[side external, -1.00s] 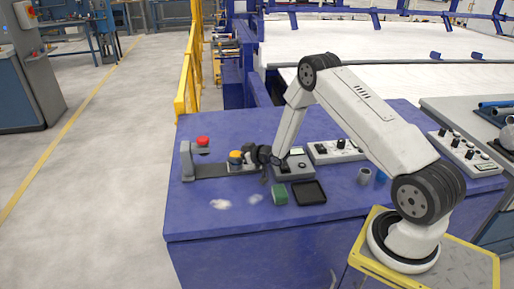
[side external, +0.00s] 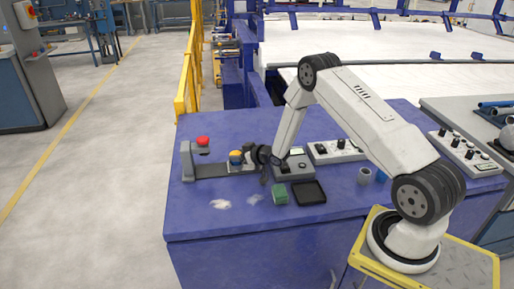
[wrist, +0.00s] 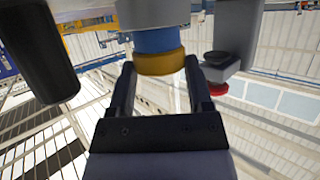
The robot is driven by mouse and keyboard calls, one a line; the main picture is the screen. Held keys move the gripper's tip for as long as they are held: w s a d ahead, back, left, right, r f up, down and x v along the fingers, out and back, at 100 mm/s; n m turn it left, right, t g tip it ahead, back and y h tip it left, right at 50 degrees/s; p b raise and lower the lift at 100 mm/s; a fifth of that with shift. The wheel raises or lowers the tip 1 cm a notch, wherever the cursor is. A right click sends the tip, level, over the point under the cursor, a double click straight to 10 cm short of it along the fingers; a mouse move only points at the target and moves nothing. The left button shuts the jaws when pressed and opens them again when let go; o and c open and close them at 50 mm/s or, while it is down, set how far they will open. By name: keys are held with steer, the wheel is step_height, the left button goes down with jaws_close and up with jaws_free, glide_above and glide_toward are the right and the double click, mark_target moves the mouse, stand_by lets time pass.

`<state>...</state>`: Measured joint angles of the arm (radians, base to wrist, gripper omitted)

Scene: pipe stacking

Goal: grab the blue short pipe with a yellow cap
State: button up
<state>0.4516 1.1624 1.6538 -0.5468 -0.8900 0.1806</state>
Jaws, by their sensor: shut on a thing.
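The blue short pipe (wrist: 158,41) with its yellow cap (wrist: 160,63) shows at the top middle of the wrist view, which looks upside down. A pale grey cylinder (wrist: 152,12) adjoins the blue part on the side away from the cap. My gripper (wrist: 160,66) has one dark finger on each side of the capped pipe and is shut on it. In the side view the yellow cap (side external: 236,156) shows at the left end of my gripper (side external: 246,157), over the grey fixture. The blue part is mostly hidden there.
A grey fixture (side external: 187,162) with a red button (side external: 203,141) stands left of my gripper. The front left of the blue table (side external: 215,224) is mostly clear.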

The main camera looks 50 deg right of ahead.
steer(key=shift+r, duration=0.2)
steer(key=shift+r, duration=0.85)
steer(key=s+a+r, duration=0.3)
steer(key=s+r, duration=0.8)
steer(key=s, duration=0.2)
steer(key=shift+s+a, duration=0.2)
steer(key=shift+a, duration=0.2)
